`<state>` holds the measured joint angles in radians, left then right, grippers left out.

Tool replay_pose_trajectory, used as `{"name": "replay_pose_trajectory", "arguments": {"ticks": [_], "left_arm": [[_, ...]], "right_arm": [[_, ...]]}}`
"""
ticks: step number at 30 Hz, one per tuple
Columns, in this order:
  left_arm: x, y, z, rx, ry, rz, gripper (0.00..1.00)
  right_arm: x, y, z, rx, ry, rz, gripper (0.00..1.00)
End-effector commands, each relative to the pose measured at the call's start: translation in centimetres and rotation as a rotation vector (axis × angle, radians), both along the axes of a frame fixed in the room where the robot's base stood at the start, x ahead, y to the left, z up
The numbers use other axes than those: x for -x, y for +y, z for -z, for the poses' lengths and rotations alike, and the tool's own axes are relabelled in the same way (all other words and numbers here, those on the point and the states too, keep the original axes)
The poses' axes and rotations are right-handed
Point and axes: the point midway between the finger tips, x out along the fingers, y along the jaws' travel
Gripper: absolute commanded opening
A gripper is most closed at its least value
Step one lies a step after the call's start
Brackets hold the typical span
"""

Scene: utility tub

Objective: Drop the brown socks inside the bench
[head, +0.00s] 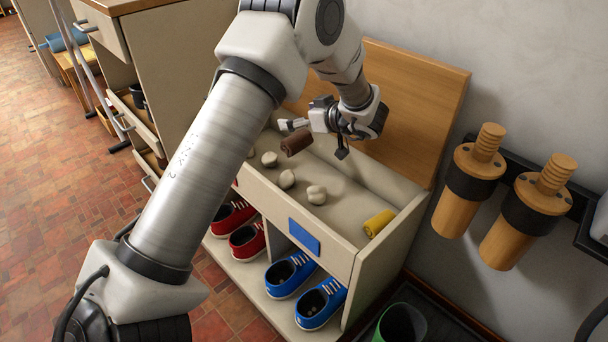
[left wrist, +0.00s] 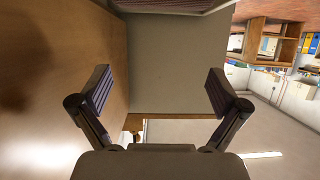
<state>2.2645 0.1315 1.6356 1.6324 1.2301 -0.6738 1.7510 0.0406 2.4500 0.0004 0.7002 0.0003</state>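The brown socks (head: 297,142) are a rolled bundle seen just below my left gripper, over the open bench compartment. I cannot tell whether they are in the air or resting inside. The bench (head: 300,222) has its wooden lid (head: 418,100) raised against the wall. My left gripper (head: 314,140) is over the compartment. In the left wrist view its two fingers (left wrist: 158,90) are spread wide with nothing held between them. My right gripper is not in view.
Several pale rounded bundles (head: 287,179) and a yellow roll (head: 379,223) lie inside the bench. Red shoes (head: 247,241) and blue shoes (head: 320,304) sit on the shelf below. Wooden wall pegs (head: 467,185) stick out at right. A cabinet (head: 170,60) stands behind at left.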

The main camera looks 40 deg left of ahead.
Motion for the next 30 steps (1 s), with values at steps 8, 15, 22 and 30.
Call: {"name": "replay_pose_trajectory", "arguments": {"ticks": [8,15,22,30], "left_arm": [[0.0,-0.1,0.0,0.0,0.001,0.0,1.0],[0.1,-3.5,-1.5,-0.004,-0.001,0.004,1.0],[0.5,-8.8,-3.7,-0.003,-0.001,0.004,1.0],[0.7,-11.1,-4.6,0.0,0.001,0.0,1.0]], "right_arm": [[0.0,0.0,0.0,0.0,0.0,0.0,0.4],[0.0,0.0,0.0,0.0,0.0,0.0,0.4],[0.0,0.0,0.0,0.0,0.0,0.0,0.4],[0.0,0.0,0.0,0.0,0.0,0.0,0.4]]}}
